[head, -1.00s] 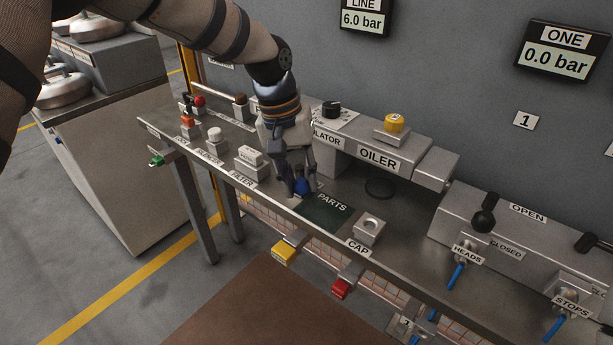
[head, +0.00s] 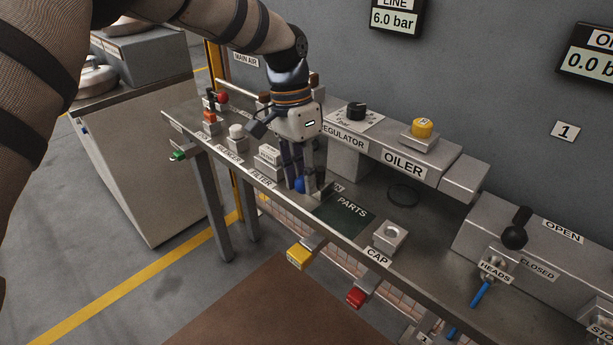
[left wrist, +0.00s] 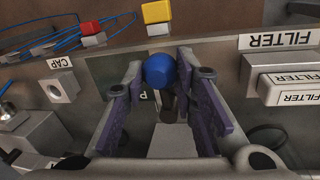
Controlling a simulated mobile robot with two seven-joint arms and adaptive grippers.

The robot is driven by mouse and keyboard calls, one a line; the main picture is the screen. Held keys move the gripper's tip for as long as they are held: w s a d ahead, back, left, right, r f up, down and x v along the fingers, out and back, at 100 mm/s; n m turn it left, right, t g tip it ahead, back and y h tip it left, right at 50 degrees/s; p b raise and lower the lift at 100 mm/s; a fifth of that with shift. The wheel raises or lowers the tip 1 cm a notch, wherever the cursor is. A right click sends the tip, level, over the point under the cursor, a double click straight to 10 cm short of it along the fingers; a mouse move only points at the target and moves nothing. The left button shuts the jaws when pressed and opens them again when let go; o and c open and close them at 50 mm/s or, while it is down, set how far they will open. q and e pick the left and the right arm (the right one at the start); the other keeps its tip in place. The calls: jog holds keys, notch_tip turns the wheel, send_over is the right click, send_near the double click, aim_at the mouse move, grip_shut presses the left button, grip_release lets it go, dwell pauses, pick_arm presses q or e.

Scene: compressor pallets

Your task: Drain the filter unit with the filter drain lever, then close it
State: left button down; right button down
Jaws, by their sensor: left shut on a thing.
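The filter drain lever shows as a blue ball knob (head: 299,185) on the bench, between the filter block and the dark parts mat. My left gripper (head: 305,187) points down at it, with its fingers on the knob. In the left wrist view the blue knob (left wrist: 160,70) sits between the tips of my left gripper (left wrist: 163,72), with a short dark stem below it. The filter block (head: 268,160) stands just left of the gripper. The fingers hide part of the lever and its base. My right gripper is not in view.
The parts mat (head: 343,212) lies just right of the gripper, with the cap block (head: 390,237) beyond it. The oiler housing (head: 415,165) rises behind. A yellow tag (head: 299,256) and a red tag (head: 357,297) stick out at the front edge.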

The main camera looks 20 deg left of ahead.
pick_arm(q)
jog(key=shift+a, duration=0.1)
dwell(0.3)
jog(key=c, duration=1.3)
grip_release()
jog(key=shift+w, duration=0.1)
notch_tip(320, 180, up, 12)
jog(key=w+a, duration=0.1)
jog(key=a, duration=0.1)
jog(key=shift+f, duration=0.15)
jog(key=shift+w, duration=0.1)
